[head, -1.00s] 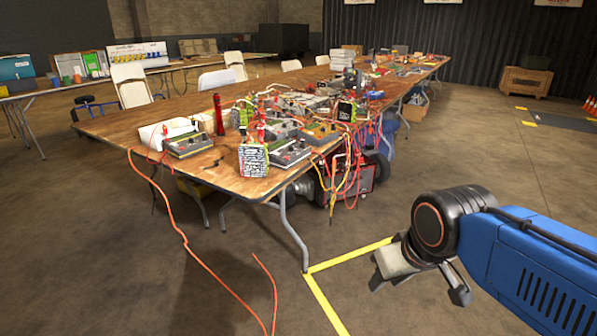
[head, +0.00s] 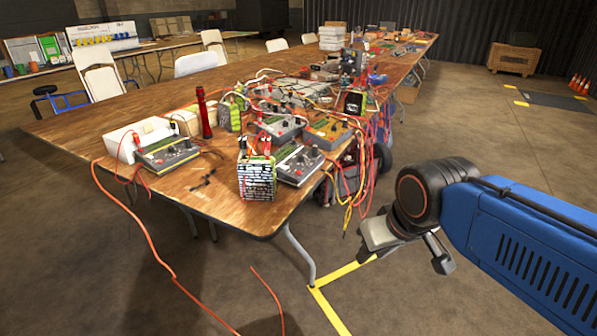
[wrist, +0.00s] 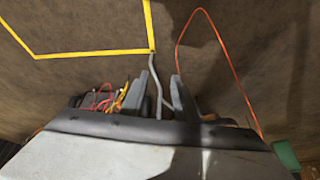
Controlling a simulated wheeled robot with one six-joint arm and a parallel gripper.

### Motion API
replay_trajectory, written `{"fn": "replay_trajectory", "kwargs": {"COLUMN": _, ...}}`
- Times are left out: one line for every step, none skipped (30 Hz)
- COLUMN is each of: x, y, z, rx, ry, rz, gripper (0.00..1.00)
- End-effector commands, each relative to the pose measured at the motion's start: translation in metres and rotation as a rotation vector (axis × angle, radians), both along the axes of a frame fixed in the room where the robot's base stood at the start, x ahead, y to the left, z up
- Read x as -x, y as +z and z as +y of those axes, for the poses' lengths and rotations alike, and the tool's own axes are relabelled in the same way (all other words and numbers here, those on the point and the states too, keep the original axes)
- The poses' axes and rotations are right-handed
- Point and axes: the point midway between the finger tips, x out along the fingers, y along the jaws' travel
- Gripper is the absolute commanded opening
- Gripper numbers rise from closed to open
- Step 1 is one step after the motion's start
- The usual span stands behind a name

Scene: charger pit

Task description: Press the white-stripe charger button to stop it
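Several charger boxes with knobs and plugged leads stand on the near end of the wooden table (head: 225,205). One grey charger (head: 168,152) is at the left, another grey one (head: 298,165) is near the right edge, and an orange-faced one (head: 328,133) is behind it. A further grey charger (head: 280,126) sits behind these. A black-and-white patterned pack (head: 256,178) stands upright at the front. I cannot make out which charger has a white stripe; button details are too small. My gripper (head: 404,260) is open and empty, right of the table; its parted fingers show in the wrist view (wrist: 163,82).
Orange cables (head: 150,235) hang off the table's left side to the floor. Red and yellow leads (head: 350,185) hang at the right edge. A red flashlight (head: 204,115) stands among the chargers. Yellow floor tape (head: 330,312) marks the open floor by the front table leg (head: 300,252).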

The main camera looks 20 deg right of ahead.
Motion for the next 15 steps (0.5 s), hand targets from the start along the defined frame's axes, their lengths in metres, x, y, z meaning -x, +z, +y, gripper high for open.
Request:
{"fn": "replay_trajectory", "kwargs": {"x": 0.0000, "y": -0.0001, "z": 0.0000, "rx": 0.000, "ry": 0.000, "rz": 0.000, "gripper": 0.14}}
{"fn": "replay_trajectory", "kwargs": {"x": 0.0000, "y": -0.0001, "z": 0.0000, "rx": 0.000, "ry": 0.000, "rz": 0.000, "gripper": 0.07}}
{"fn": "replay_trajectory", "kwargs": {"x": 0.0000, "y": -0.0001, "z": 0.0000, "rx": 0.000, "ry": 0.000, "rz": 0.000, "gripper": 0.00}}
{"fn": "replay_trajectory", "kwargs": {"x": 0.0000, "y": -0.0001, "z": 0.0000, "rx": 0.000, "ry": 0.000, "rz": 0.000, "gripper": 0.00}}
{"fn": "replay_trajectory", "kwargs": {"x": 0.0000, "y": -0.0001, "z": 0.0000, "rx": 0.000, "ry": 0.000, "rz": 0.000, "gripper": 0.00}}
{"fn": "replay_trajectory", "kwargs": {"x": 0.0000, "y": -0.0001, "z": 0.0000, "rx": 0.000, "ry": 0.000, "rz": 0.000, "gripper": 0.00}}
{"fn": "replay_trajectory", "kwargs": {"x": 0.0000, "y": -0.0001, "z": 0.0000, "rx": 0.000, "ry": 0.000, "rz": 0.000, "gripper": 0.00}}
{"fn": "replay_trajectory", "kwargs": {"x": 0.0000, "y": -0.0001, "z": 0.0000, "rx": 0.000, "ry": 0.000, "rz": 0.000, "gripper": 0.00}}
{"fn": "replay_trajectory", "kwargs": {"x": 0.0000, "y": -0.0001, "z": 0.0000, "rx": 0.000, "ry": 0.000, "rz": 0.000, "gripper": 0.00}}
{"fn": "replay_trajectory", "kwargs": {"x": 0.0000, "y": -0.0001, "z": 0.0000, "rx": 0.000, "ry": 0.000, "rz": 0.000, "gripper": 0.00}}
{"fn": "replay_trajectory", "kwargs": {"x": 0.0000, "y": -0.0001, "z": 0.0000, "rx": 0.000, "ry": 0.000, "rz": 0.000, "gripper": 0.00}}
{"fn": "replay_trajectory", "kwargs": {"x": -0.0001, "y": -0.0001, "z": 0.0000, "rx": 0.000, "ry": 0.000, "rz": 0.000, "gripper": 0.00}}
{"fn": "replay_trajectory", "kwargs": {"x": 0.0000, "y": -0.0001, "z": 0.0000, "rx": 0.000, "ry": 0.000, "rz": 0.000, "gripper": 0.00}}
{"fn": "replay_trajectory", "kwargs": {"x": 0.0000, "y": -0.0001, "z": 0.0000, "rx": 0.000, "ry": 0.000, "rz": 0.000, "gripper": 0.00}}
{"fn": "replay_trajectory", "kwargs": {"x": 0.0000, "y": -0.0001, "z": 0.0000, "rx": 0.000, "ry": 0.000, "rz": 0.000, "gripper": 0.00}}
